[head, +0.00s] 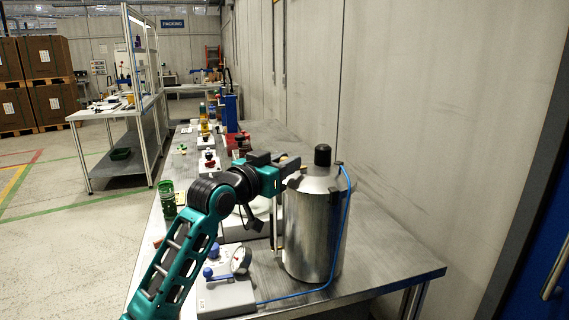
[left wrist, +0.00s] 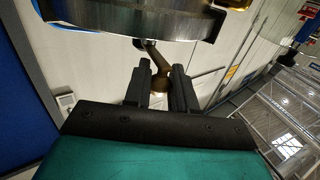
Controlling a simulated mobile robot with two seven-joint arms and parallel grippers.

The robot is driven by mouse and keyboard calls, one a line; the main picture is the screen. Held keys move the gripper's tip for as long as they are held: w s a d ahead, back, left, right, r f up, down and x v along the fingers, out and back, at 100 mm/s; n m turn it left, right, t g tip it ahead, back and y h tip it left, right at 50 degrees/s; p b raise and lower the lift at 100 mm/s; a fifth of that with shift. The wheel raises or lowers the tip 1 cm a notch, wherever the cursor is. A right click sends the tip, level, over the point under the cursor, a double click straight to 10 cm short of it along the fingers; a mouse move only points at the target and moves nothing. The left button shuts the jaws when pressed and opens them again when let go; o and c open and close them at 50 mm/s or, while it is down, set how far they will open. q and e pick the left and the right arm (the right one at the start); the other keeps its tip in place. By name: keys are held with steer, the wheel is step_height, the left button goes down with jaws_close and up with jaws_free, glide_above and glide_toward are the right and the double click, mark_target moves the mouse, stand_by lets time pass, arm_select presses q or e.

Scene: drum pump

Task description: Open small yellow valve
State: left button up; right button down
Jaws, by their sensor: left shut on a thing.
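The silver drum (head: 313,225) stands upright on the metal bench, with a black cap (head: 322,155) on top. My left gripper (head: 286,166) reaches the drum's upper left side. In the left wrist view, the left gripper (left wrist: 161,85) has its two dark fingers close together around a dull brass-yellow piece, the small yellow valve (left wrist: 152,60). The fingers hide part of it, so its exact turn angle cannot be told. In the head view, the valve is mostly hidden by the gripper. My right gripper is not in view.
A grey box with a gauge (head: 240,260) and blue knobs sits left of the drum, and a blue hose (head: 347,215) runs down the drum to it. A green can (head: 167,199) stands at the bench's left edge. The bench (head: 390,262) is clear right of the drum.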

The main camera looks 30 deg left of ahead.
arm_select(q)
jaws_close()
steer(key=shift+a, duration=0.1)
steer(key=shift+w+a+f+m+h+b, duration=0.1)
steer(key=shift+a+f+m+h+b, duration=0.05)
steer(key=shift+m+h+b, duration=0.55)
steer(key=h+b, duration=0.1)
steer(key=m+h+b, duration=0.1)
steer(key=shift+w+a+g+h, duration=0.2)
steer(key=shift+a+g+h, duration=0.1)
steer(key=shift+g, duration=0.1)
steer(key=shift+m+h+b, duration=0.3)
steer(key=shift+b, duration=0.2)
